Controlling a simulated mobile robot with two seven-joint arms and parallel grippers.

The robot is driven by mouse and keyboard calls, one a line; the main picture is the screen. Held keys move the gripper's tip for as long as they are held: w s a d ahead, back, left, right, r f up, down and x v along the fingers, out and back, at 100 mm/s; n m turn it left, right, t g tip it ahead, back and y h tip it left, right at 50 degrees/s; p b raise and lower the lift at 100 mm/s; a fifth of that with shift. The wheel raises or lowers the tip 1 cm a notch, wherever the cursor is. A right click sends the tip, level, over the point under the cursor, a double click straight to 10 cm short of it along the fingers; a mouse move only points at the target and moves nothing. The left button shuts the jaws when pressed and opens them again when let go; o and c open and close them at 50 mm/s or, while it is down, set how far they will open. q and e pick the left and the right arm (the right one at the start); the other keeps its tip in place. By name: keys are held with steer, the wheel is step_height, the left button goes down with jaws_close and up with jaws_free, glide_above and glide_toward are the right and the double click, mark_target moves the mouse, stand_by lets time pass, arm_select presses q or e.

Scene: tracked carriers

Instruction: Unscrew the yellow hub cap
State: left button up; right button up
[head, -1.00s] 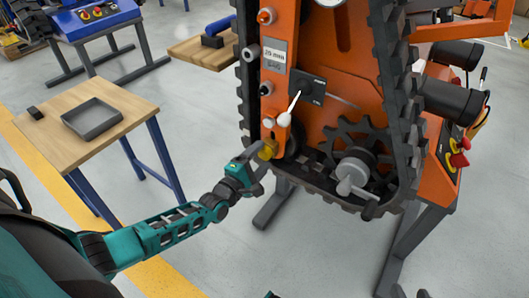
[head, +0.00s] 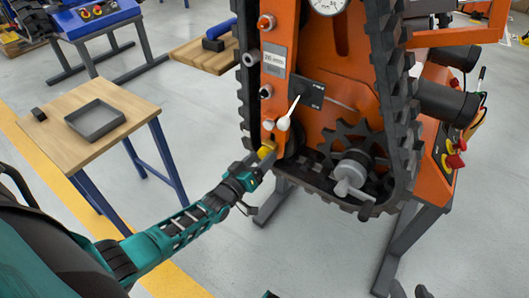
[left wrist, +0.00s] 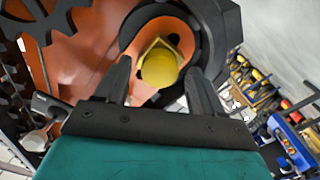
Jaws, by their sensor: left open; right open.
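The yellow hub cap (head: 265,152) sits low on the left of the orange tracked carrier (head: 335,85). My left gripper (head: 266,160) is right at the cap in the head view, its jaws open. In the left wrist view the yellow cap (left wrist: 158,68) shows between and beyond the two open dark fingers (left wrist: 160,88), with a visible gap on each side. Behind the cap is an orange plate with a dark round rim. Dark tips that look like my right gripper (head: 411,291) show at the bottom edge, apart and empty, away from the carrier.
A black track (head: 399,110) surrounds the carrier's orange side. A white-knobbed lever (head: 284,122) is just above the cap. A grey crank (head: 352,175) and a dark sprocket are to the right. A wooden table (head: 85,150) with a grey tray (head: 96,133) stands left.

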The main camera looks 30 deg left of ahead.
arm_select(q)
steer(key=shift+m, duration=1.2)
steer(key=m, duration=0.9)
steer(key=shift+m, duration=0.3)
